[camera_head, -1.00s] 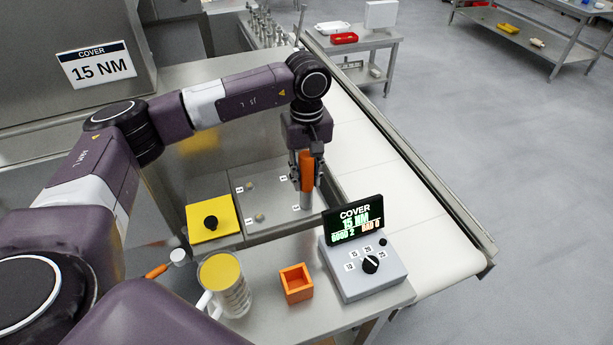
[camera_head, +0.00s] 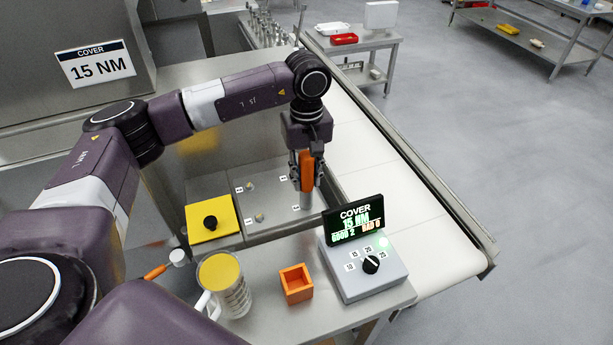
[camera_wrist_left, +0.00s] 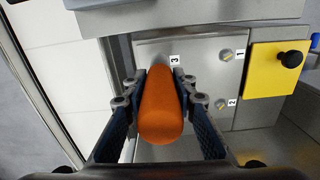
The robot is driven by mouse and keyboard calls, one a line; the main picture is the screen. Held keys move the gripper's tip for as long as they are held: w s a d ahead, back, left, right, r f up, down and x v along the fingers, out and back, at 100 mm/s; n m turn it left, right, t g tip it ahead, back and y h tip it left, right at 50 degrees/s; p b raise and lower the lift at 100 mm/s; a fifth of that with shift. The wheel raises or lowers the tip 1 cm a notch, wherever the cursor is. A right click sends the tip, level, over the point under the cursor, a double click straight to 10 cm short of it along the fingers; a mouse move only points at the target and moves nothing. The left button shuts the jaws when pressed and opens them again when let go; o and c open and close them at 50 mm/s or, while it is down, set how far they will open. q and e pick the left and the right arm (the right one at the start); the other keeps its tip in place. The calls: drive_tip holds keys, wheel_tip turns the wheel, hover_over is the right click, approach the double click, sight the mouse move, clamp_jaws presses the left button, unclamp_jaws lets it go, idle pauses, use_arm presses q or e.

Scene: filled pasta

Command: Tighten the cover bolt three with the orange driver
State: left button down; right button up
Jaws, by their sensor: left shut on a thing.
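The orange driver (camera_head: 306,171) stands upright over the metal cover plate (camera_head: 262,188), its grey lower end down at the plate. My left gripper (camera_head: 306,165) is shut on its handle. The left wrist view shows the orange handle (camera_wrist_left: 160,105) between the fingers, close to the label 3 (camera_wrist_left: 174,60). Bolt three is hidden under the driver. Bolt one (camera_wrist_left: 227,55) and bolt two (camera_wrist_left: 220,103) show beside their labels. My right gripper is out of view.
A yellow block with a black knob (camera_head: 200,232) sits left of the plate. In front are a mug (camera_head: 234,298), an orange open box (camera_head: 296,284) and an orange-handled tool (camera_head: 157,271). A white conveyor (camera_head: 390,190) runs along the right. A sign (camera_head: 96,64) reads COVER 15 NM.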

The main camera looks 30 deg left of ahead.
sight(307, 154)
use_arm(q)
drive_tip(key=shift+r, duration=0.1)
drive_tip(key=shift+r+p, duration=1.35)
drive_tip(key=shift+r, duration=1.15)
